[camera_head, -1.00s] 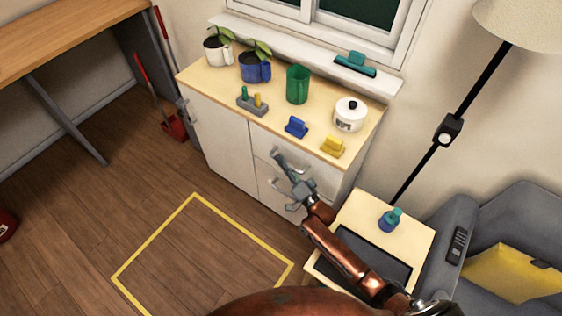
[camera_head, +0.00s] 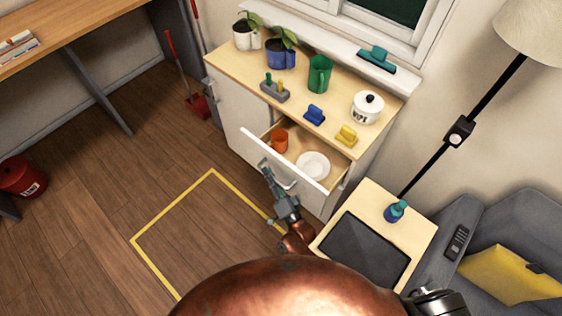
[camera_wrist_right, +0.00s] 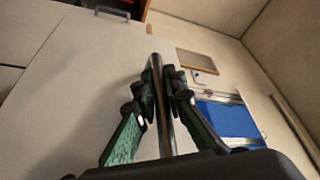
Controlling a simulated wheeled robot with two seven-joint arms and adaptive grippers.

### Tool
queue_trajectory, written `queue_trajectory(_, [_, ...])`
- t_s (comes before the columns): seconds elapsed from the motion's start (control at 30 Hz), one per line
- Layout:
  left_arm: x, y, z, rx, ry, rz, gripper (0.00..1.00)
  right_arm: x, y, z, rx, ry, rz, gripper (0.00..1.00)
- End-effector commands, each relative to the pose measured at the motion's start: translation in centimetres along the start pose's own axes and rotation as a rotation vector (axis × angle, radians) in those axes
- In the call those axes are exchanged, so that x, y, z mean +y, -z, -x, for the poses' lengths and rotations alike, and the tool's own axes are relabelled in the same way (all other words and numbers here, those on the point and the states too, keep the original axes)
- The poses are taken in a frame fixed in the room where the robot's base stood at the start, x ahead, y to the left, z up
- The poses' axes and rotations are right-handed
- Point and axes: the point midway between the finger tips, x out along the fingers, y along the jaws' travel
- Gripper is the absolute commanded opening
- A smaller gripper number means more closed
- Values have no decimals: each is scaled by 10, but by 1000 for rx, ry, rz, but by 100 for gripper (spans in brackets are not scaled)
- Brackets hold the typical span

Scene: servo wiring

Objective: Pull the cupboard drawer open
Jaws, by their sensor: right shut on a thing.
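The cupboard (camera_head: 236,115) stands against the wall under the window. Its upper drawer (camera_head: 303,180) is pulled well out in the head view, with an orange cup (camera_head: 280,141) and a white plate (camera_head: 313,165) inside. My right gripper (camera_head: 267,172) is at the front of this drawer, shut on its bar handle (camera_head: 284,183). In the right wrist view the fingers (camera_wrist_right: 162,95) close around the metal bar (camera_wrist_right: 158,80), with the white drawer front (camera_wrist_right: 85,85) beside it. My left gripper is out of view.
A side table (camera_head: 417,232) with a dark panel stands right of the drawer. Floor inside the yellow outline (camera_head: 172,207) is clear.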

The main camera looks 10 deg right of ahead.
Motion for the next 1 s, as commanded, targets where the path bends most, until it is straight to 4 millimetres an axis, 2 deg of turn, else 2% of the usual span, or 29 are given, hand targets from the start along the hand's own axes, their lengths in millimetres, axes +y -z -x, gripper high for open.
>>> queue_trajectory(0.2, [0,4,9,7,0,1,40,-21,-30,15,1,-5,-1,0])
queue_trajectory(0.4, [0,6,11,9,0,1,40,-31,-46,21,1,-4,1,0])
queue_trajectory(0.9, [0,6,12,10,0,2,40,-34,-51,23,2,-5,2,0])
queue_trajectory(0.93, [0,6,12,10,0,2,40,-34,-51,23,2,-5,2,12])
queue_trajectory(1.0, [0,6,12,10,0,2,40,-34,-51,23,1,-4,2,16])
